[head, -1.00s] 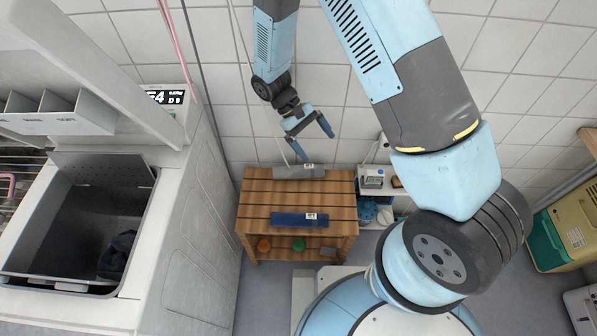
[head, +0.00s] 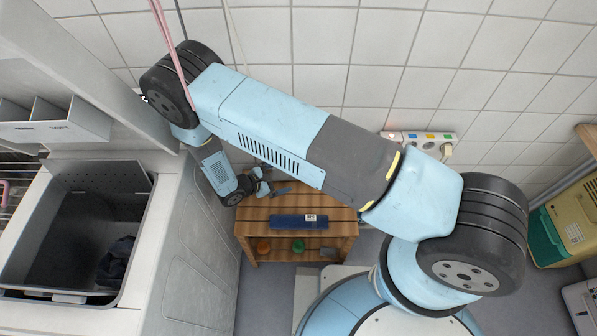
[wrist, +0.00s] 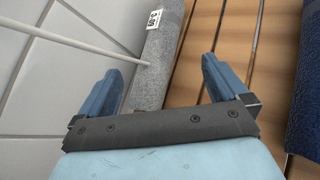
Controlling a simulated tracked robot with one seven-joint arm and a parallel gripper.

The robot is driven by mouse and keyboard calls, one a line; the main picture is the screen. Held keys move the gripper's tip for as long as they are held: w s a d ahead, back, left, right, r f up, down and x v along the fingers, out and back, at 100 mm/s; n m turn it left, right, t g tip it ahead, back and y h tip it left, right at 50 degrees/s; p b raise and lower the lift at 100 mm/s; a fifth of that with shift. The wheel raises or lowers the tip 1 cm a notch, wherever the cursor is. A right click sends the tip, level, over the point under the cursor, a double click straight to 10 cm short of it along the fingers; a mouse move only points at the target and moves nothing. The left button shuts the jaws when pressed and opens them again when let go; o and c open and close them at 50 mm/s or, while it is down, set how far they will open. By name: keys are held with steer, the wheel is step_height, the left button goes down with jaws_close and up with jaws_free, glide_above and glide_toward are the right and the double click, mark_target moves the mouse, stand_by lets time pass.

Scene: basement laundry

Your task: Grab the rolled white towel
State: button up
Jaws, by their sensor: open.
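I see no plainly white towel; the rolled towel nearest my gripper looks light grey, with a white tag. In the wrist view this grey roll (wrist: 158,65) lies on the slatted wooden bench along its wall side, in line with the gap between my fingers. My gripper (wrist: 163,85) is open, and I cannot tell how far above the roll it is. In the head view my gripper (head: 277,188) is over the bench's back left, and my arm hides the grey roll. A dark blue rolled towel (head: 290,222) with a tag lies nearer the front; its edge (wrist: 306,100) shows in the wrist view.
The wooden bench (head: 290,236) has small items on its lower shelf. A pale cord or rod (wrist: 60,40) crosses to the grey roll. The tiled wall (head: 330,40) is close behind. A washer (head: 185,250) with an open dark tub (head: 60,230) stands left.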

steer(key=shift+w+x, duration=0.25)
steer(key=shift+x, duration=3.4)
steer(key=shift+a+r, duration=0.15)
steer(key=shift+c, duration=0.4)
steer(key=c, duration=1.1)
